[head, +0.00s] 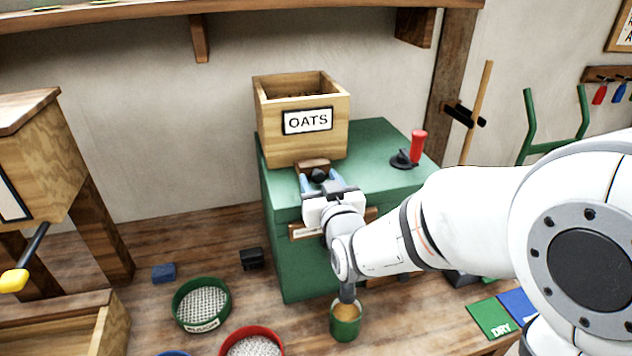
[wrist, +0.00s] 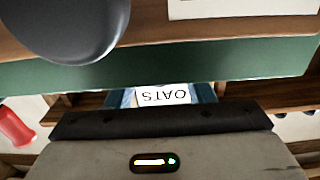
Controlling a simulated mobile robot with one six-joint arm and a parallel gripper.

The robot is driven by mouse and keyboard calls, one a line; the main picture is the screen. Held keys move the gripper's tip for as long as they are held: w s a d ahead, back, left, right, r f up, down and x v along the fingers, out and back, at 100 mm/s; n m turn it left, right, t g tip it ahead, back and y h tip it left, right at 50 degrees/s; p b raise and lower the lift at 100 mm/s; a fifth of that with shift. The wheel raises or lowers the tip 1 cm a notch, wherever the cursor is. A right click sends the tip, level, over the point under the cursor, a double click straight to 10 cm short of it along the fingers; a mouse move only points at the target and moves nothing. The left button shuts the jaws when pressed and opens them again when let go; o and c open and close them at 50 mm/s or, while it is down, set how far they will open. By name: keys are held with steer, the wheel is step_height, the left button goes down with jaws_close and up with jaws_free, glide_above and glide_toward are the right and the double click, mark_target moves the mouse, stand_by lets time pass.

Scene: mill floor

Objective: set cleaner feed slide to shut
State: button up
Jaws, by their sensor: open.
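The green cleaner (head: 285,240) stands on the bench with a wooden hopper (head: 263,125) marked OATS on top. At the foot of the hopper's front is a wooden slide (head: 313,164) with a dark knob (head: 318,175). My gripper (head: 320,181) is open, its bluish fingers on either side of the knob. I cannot tell whether they touch it. In the wrist view, the OATS label (wrist: 163,95) shows upside down beyond my gripper. The knob's contact and much of the slide are hidden there.
A red-handled lever (head: 418,146) stands on the cleaner's top at right. A green sieve (head: 201,304), a red sieve (head: 252,344) and a green cup (head: 345,322) are on the bench in front. A wooden bin with a yellow-tipped handle (head: 14,280) is at left.

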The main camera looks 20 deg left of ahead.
steer(key=b+v, duration=0.1)
steer(key=v, duration=0.6)
steer(key=shift+s+d+b, duration=0.2)
steer(key=shift+s+b, duration=0.1)
steer(key=shift+b, duration=0.1)
steer(key=shift+c, duration=0.5)
